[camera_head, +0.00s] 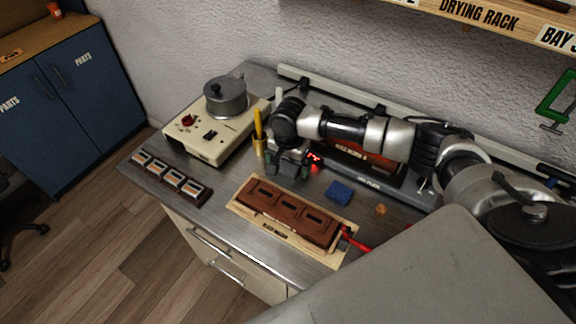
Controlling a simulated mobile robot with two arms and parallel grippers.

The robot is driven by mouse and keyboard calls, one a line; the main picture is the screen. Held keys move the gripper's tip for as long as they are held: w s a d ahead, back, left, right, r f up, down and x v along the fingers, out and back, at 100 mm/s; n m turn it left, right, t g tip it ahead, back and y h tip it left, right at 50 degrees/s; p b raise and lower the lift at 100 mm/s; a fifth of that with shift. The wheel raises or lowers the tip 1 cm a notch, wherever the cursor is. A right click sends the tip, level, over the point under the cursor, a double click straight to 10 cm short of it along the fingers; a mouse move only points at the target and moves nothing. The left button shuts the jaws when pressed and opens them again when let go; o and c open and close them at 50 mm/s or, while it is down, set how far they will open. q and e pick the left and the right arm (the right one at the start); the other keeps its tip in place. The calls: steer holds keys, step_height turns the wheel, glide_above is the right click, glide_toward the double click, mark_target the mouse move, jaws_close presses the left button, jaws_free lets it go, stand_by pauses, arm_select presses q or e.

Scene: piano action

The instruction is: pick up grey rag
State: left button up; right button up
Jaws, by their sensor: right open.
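I cannot make out a grey rag in this view; my right arm hides part of the bench. My right gripper (286,172) comes in from the right and points down over the middle of the bench. It is open, with no object visible between its fingers. A small blue folded cloth or pad (339,191) lies on the bench to the right of the gripper, apart from it. My left gripper is not in view.
The metal bench (225,190) holds a brown wooden piece on a light board (240,209), a beige device with a grey pot (225,98), a yellow-handled tool in a holder (258,143) and a dark block tray (165,181). A small orange-brown object (381,210) lies right of the blue pad.

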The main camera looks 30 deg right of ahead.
mark_target(288, 164)
steer(key=shift+c, duration=0.4)
steer(key=c, duration=0.9)
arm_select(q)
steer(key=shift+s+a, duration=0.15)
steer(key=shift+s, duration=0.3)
arm_select(e)
steer(key=shift+r, duration=0.1)
steer(key=shift+r, duration=0.5)
step_height(288, 164, up, 3)
steer(key=shift+f+b, duration=0.15)
steer(key=shift+b, duration=0.3)
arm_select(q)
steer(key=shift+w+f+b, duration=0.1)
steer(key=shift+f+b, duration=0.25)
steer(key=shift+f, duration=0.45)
arm_select(e)
steer(key=s+r, duration=0.2)
steer(key=s, duration=0.2)
steer(key=s+r, duration=0.3)
steer(key=s+a+r, duration=0.1)
steer(key=s+r, duration=0.1)
steer(key=s, duration=0.2)
steer(key=shift+s+a+r, duration=0.1)
steer(key=shift+s+r, duration=0.05)
steer(key=shift+s, duration=0.15)
